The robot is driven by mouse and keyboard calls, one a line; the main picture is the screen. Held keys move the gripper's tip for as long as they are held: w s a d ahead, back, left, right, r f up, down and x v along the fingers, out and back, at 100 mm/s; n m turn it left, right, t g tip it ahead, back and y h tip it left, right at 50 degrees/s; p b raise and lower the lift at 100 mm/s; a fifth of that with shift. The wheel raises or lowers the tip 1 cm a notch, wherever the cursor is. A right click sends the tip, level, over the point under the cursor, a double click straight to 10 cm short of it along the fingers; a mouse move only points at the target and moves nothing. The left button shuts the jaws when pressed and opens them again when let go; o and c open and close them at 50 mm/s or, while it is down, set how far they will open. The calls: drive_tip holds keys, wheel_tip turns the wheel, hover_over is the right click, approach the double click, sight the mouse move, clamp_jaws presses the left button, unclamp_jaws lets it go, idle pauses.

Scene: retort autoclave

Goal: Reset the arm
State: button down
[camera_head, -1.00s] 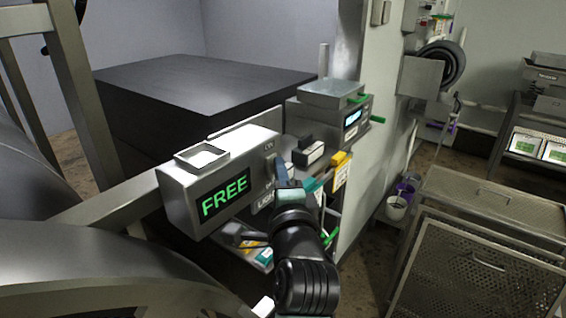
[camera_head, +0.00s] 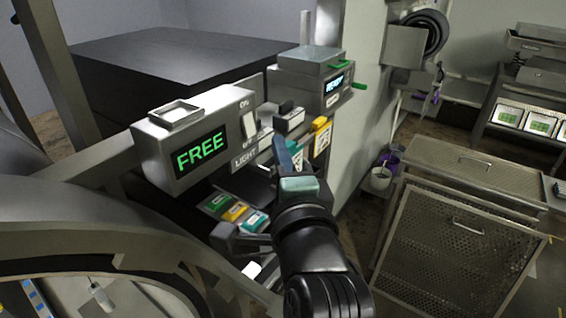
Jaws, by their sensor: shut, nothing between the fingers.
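My arm reaches up from the bottom of the view, and my gripper (camera_head: 284,150) is at its end. It is shut with nothing held. Its tip is in front of the panel area, just right of the LIGHT switch box (camera_head: 250,150), and appears close to it. I cannot tell whether it touches anything. The switch box carries a white rocker (camera_head: 249,125) with ON printed above it. Left of it, a grey box with a display (camera_head: 200,150) reads FREE in green.
A second grey device (camera_head: 318,85) with a lit blue display stands behind. Several coloured cards (camera_head: 236,212) lie below the switch box. Perforated metal crates (camera_head: 455,240) stand at the right. A large curved metal vessel (camera_head: 130,215) fills the lower left. A dark block (camera_head: 190,65) stands behind.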

drive_tip(key=s+r+n+t+h, duration=0.1)
drive_tip(key=s+r+n+t, duration=0.2)
drive_tip(key=r, duration=0.6)
drive_tip(key=s+r+n+t+h, duration=0.1)
drive_tip(key=s+r+n+t, duration=0.2)
drive_tip(key=s+r+n, duration=0.4)
drive_tip(key=s+r+n+t, duration=0.3)
drive_tip(key=s+r+n, duration=0.2)
drive_tip(key=r, duration=0.5)
drive_tip(key=shift+s+a+r+n+h, duration=0.2)
drive_tip(key=shift+r+n+h, duration=0.2)
drive_tip(key=shift+n, duration=0.4)
drive_tip(key=shift+w+d+f, duration=0.1)
drive_tip(key=shift+d, duration=0.05)
